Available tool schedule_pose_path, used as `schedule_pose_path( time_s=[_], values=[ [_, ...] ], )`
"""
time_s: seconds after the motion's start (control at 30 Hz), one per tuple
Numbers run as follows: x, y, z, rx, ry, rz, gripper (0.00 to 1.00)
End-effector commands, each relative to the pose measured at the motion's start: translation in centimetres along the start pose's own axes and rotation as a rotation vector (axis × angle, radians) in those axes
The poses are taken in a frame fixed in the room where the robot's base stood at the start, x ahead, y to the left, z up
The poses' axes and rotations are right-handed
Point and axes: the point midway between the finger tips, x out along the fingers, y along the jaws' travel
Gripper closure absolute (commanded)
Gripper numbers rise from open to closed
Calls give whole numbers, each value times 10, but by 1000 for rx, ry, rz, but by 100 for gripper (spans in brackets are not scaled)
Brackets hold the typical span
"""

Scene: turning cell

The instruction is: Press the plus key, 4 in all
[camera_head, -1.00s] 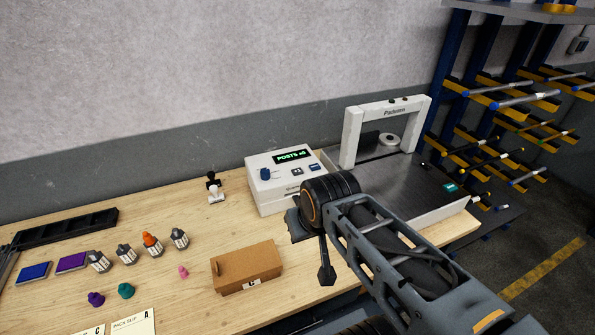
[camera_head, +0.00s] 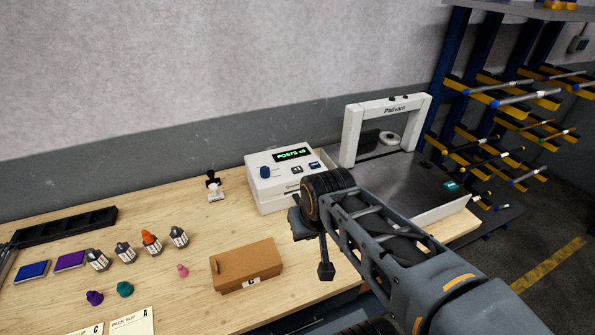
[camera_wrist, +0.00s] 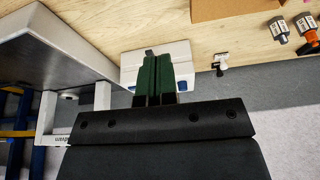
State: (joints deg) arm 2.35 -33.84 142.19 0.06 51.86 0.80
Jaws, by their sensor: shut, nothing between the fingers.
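A white counter box (camera_head: 275,197) stands on the bench near the wall, with a green-lit display (camera_head: 292,155) that reads POSTS and a count too small to read surely. A blue knob (camera_head: 265,172), a dark key (camera_head: 297,169) and a blue key (camera_head: 314,165) sit on its sloped top. I cannot tell which bears the plus sign. In the wrist view the box (camera_wrist: 183,52) lies behind my gripper (camera_wrist: 158,58), whose green fingers are shut and empty and hide much of its top. Contact with a key cannot be seen. In the head view my wrist blocks the fingers.
A white arch-shaped machine (camera_head: 352,135) stands right of the box. Bare bench lies between the stamp and cardboard box.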

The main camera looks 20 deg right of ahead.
Motion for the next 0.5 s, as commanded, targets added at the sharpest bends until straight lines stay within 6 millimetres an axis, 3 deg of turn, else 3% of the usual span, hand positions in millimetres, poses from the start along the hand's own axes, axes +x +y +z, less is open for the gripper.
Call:
schedule_pose_path(
  time_s=[0.17, 0.5],
  values=[
    [37, 14, -36, 100, -62, -13, 100],
    [102, 56, -175, 394, 57, -113, 100]
  ],
)
